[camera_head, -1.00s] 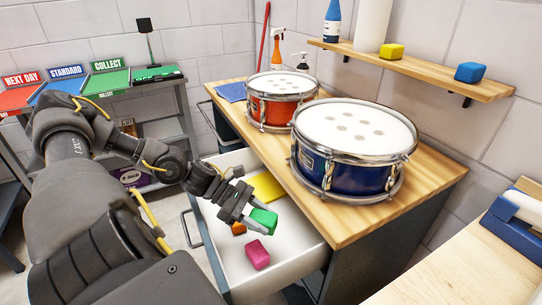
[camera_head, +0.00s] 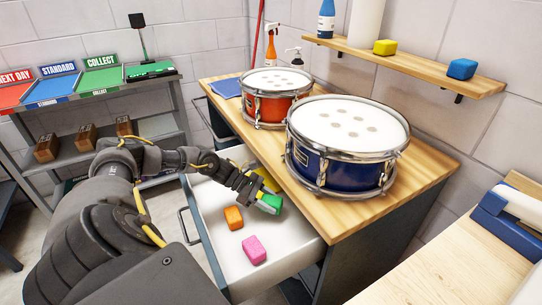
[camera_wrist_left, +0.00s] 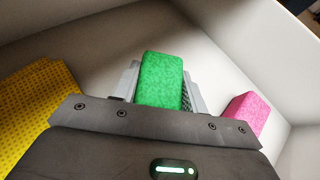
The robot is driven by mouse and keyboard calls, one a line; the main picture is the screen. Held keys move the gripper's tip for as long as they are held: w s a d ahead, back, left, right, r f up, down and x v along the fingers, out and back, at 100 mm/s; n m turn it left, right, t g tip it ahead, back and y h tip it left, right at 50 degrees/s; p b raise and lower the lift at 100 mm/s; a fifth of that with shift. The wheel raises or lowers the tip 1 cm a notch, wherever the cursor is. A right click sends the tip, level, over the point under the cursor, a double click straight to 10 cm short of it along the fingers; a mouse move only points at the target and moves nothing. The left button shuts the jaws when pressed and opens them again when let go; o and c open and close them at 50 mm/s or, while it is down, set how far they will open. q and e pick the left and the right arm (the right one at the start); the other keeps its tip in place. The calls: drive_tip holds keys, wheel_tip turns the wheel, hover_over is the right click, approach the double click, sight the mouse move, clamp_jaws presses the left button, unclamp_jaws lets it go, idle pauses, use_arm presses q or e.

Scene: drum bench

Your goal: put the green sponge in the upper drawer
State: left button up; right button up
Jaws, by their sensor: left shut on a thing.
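The green sponge (camera_head: 269,203) is between the fingers of my left gripper (camera_head: 266,200), which is shut on it. In the left wrist view the green sponge (camera_wrist_left: 162,80) stands between the two fingers, with drawer walls around it. The upper drawer (camera_head: 213,228) is pulled out from the bench, white inside. My left gripper is over or inside the drawer, near its bench side; whether the sponge touches the floor I cannot tell. My right gripper is not in view.
The drawer also holds an orange sponge (camera_head: 233,217), a pink sponge (camera_head: 254,250) and a yellow cloth or sponge (camera_wrist_left: 38,98), partly hidden. A blue drum (camera_head: 340,172) and a red drum (camera_head: 271,108) stand on the bench top (camera_head: 420,181) beside the drawer.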

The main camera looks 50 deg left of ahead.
use_arm(q)
drive_tip(key=shift+w+a+f, duration=0.1)
drive_tip(key=shift+w+f, duration=0.1)
drive_tip(key=shift+f, duration=1.55)
drive_tip(key=o, duration=1)
drive_tip(key=shift+c, duration=0.2)
